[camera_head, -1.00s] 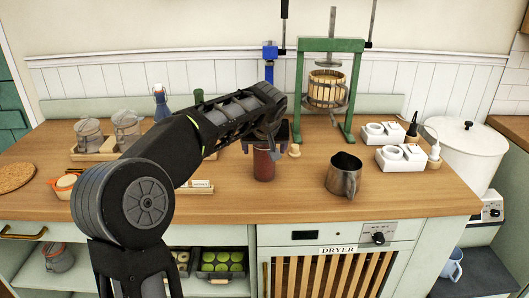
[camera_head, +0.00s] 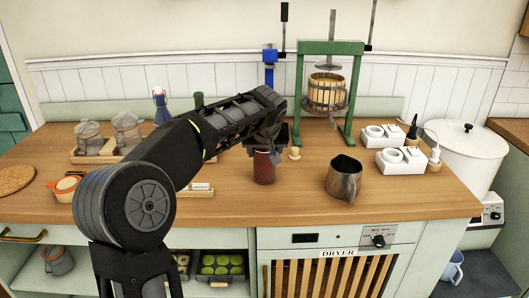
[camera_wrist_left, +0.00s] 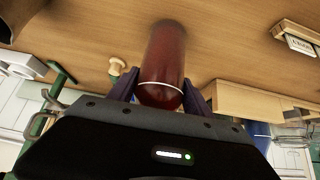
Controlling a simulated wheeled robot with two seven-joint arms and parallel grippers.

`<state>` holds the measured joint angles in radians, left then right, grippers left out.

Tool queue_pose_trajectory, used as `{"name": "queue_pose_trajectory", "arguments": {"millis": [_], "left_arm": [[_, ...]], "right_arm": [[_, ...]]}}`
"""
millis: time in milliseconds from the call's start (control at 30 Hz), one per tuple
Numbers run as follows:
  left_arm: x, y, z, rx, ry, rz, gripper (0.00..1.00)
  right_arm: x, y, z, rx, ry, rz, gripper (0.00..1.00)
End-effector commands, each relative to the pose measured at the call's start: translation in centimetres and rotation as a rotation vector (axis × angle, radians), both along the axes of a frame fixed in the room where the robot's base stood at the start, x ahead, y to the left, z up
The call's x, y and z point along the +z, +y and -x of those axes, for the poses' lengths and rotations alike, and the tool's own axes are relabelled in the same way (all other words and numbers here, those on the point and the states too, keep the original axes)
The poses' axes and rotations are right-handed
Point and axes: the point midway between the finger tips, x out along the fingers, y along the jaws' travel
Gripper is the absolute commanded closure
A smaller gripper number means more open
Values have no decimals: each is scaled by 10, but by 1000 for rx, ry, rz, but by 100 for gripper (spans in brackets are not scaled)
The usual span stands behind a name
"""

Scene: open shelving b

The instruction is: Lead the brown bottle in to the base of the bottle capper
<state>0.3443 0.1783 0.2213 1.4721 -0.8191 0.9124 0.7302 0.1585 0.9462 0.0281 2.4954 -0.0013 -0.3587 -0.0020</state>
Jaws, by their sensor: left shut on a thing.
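The brown bottle (camera_head: 264,167) is upright at the middle of the counter, below my left gripper (camera_head: 265,140). In the left wrist view the dark red-brown bottle (camera_wrist_left: 165,60) with a pale ring sits between the two fingers of my left gripper (camera_wrist_left: 160,92), which is shut on it. I cannot tell whether its bottom touches the counter. The blue bottle capper (camera_head: 270,62) with a black lever stands behind, near the back wall. My gripper and forearm hide its base. My right gripper is not in view.
A green press (camera_head: 329,47) stands right of the capper, with a small wooden knob (camera_head: 295,153) in front. A metal jug (camera_head: 343,178) stands right of the bottle. White boxes (camera_head: 402,160) are further right. The counter between bottle and jug is clear.

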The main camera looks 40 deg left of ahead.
Motion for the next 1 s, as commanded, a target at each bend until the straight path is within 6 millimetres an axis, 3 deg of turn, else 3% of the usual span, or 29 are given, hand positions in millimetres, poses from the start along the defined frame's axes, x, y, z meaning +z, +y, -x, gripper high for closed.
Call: {"name": "queue_pose_trajectory", "arguments": {"millis": [167, 1000], "left_arm": [[2, 0, 0, -1, -4, -1, 83], [33, 0, -1, 0, -5, -1, 83]], "right_arm": [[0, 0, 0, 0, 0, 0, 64], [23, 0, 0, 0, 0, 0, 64]]}}
